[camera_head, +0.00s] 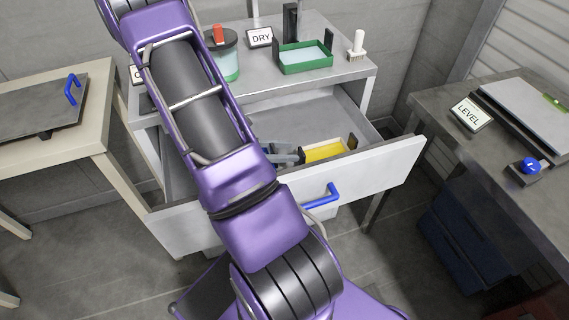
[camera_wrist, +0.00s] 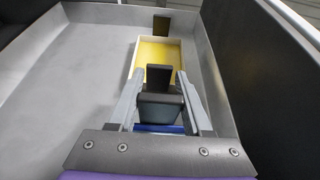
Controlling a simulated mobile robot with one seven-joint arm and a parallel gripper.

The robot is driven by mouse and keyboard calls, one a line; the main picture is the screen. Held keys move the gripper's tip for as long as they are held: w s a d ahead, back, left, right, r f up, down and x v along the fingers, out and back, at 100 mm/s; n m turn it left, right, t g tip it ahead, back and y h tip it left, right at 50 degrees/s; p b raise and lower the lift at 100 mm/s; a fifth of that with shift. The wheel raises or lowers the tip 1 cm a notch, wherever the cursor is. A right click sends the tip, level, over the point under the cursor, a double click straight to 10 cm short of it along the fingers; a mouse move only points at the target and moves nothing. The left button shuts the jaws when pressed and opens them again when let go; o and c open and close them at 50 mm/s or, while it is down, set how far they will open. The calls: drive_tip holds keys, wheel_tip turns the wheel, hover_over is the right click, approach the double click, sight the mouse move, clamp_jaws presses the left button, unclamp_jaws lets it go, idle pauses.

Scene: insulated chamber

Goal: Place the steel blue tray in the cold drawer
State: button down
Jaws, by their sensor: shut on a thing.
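My gripper (camera_wrist: 159,92) is low inside the open drawer (camera_head: 300,102), with its two grey fingers closed around a dark upright piece (camera_wrist: 158,76). A narrow strip of blue, seemingly the steel blue tray (camera_wrist: 160,128), shows between the fingers below that piece; the rest of it is hidden by the gripper. In the head view my arm covers most of the grip. I cannot tell whether the held tray touches the drawer floor.
A yellow tray (camera_head: 326,151) lies just beyond my gripper, beside the drawer's front panel (camera_head: 385,172). The drawer floor is bare on the wrist view's left. Above stand a green tray (camera_head: 305,68), a DRY sign (camera_head: 260,37) and a lidded jar (camera_head: 224,65).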

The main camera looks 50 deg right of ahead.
drive_tip(key=shift+f+b, duration=0.4)
drive_tip(key=shift+f, duration=1.65)
drive_tip(key=shift+c, duration=1.7)
unclamp_jaws()
drive_tip(key=p+v, duration=0.1)
drive_tip(key=v, duration=1.1)
